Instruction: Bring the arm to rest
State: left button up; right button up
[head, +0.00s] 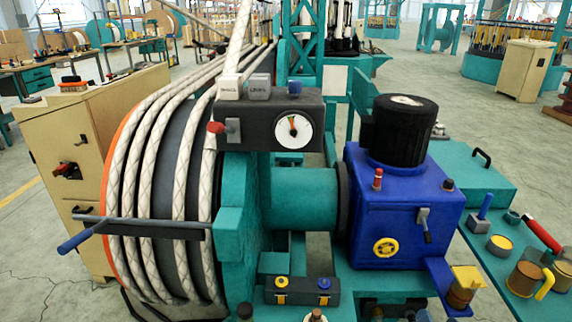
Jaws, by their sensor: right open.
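A white braided rope (130,190) is wound in several turns around the dark drum (172,160) of a teal winch at the left. Its strands run up and back over the drum's top. My right gripper seems to be among dark parts (395,310) at the bottom edge, largely cut off, below the winch's blue gearbox. Its fingers are not clear, and I see nothing held there. My left gripper does not show.
A grey bar with a blue grip (75,242) juts out before the drum. A control box with a gauge (293,129) and a blue gearbox (375,215) with a black motor (404,130) fill the middle. A teal bench (530,300) at right holds tools. A beige cabinet (60,150) stands left.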

jog(key=w+d+r+n+y, duration=0.1)
jog(key=d+r+n, duration=0.45)
jog(key=d, duration=0.75)
jog(key=s+a+f+n+g+y, duration=0.1)
jog(key=s+a+f+n+g, duration=0.25)
jog(key=s+a, duration=0.85)
jog(key=s+a+f+n+g+y, duration=0.25)
jog(key=s+a+n+g, duration=0.25)
jog(key=s+a, duration=0.6)
jog(key=w+a+r+m+t, duration=0.2)
jog(key=a+m, duration=0.3)
jog(key=a, duration=0.6)
pick_arm(q)
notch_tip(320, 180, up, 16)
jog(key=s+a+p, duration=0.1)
jog(key=p, duration=2.2)
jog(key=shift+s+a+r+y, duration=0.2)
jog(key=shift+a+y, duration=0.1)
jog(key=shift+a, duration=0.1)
pick_arm(e)
notch_tip(320, 180, up, 16)
jog(key=s+d, duration=0.1)
jog(key=shift+s+d+r+h, duration=0.15)
jog(key=shift+s+d+h, duration=0.15)
jog(key=shift+h, duration=0.15)
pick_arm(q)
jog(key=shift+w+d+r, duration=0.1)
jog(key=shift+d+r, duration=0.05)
pick_arm(e)
jog(key=shift+g, duration=0.25)
